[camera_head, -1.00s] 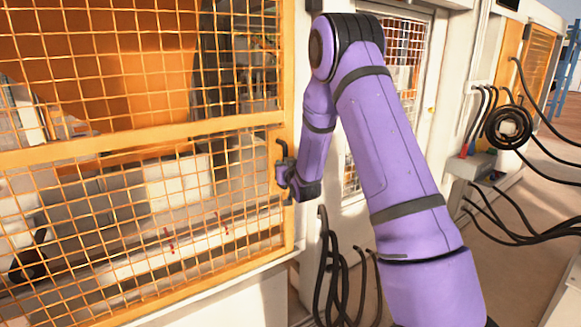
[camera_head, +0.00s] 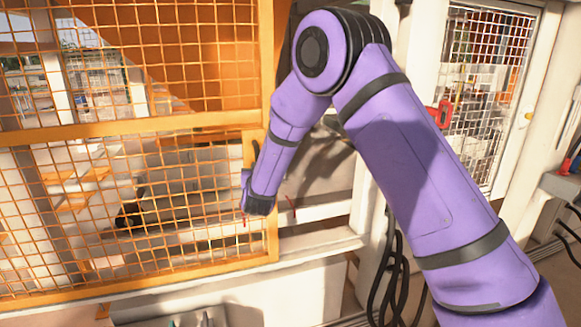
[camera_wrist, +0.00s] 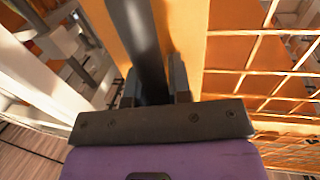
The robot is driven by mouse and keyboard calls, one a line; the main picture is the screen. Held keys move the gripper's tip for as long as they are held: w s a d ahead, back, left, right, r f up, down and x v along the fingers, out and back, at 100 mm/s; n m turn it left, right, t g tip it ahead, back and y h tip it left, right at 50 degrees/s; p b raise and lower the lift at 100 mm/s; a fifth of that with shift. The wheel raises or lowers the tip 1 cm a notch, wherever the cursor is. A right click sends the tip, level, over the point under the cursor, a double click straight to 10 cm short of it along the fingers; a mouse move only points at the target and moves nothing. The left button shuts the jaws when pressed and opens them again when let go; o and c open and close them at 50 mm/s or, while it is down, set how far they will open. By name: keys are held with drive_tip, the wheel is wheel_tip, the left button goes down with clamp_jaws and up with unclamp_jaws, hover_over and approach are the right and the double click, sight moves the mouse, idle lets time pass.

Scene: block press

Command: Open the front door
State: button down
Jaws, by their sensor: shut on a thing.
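The front door (camera_head: 130,129) is an orange frame with wire mesh, on the left of the head view. Its right edge stands apart from the white post, with an open gap (camera_head: 320,170) into the machine between them. In the wrist view, a dark upright bar handle (camera_wrist: 138,30) is on the orange door frame (camera_wrist: 185,35). My gripper (camera_wrist: 155,88) is shut on this handle, one finger on each side. In the head view, my purple wrist is at the door's right edge and hides the fingers and most of the handle.
A white post and sill (camera_head: 330,245) border the opening. Black cables (camera_head: 385,270) hang below and right of it. Another mesh panel (camera_head: 485,90) with a red part (camera_head: 440,113) stands to the right.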

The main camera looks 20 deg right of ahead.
sight(201, 171)
drive_tip(key=a, duration=1.8)
drive_tip(key=shift+s, duration=0.3)
drive_tip(key=shift+d+r, duration=0.1)
drive_tip(key=c, duration=1.1)
unclamp_jaws()
drive_tip(key=shift+o, duration=0.2)
drive_tip(key=s+a, duration=0.1)
drive_tip(key=s, duration=0.9)
drive_tip(key=shift+s+a, duration=0.3)
drive_tip(key=shift+a, duration=0.05)
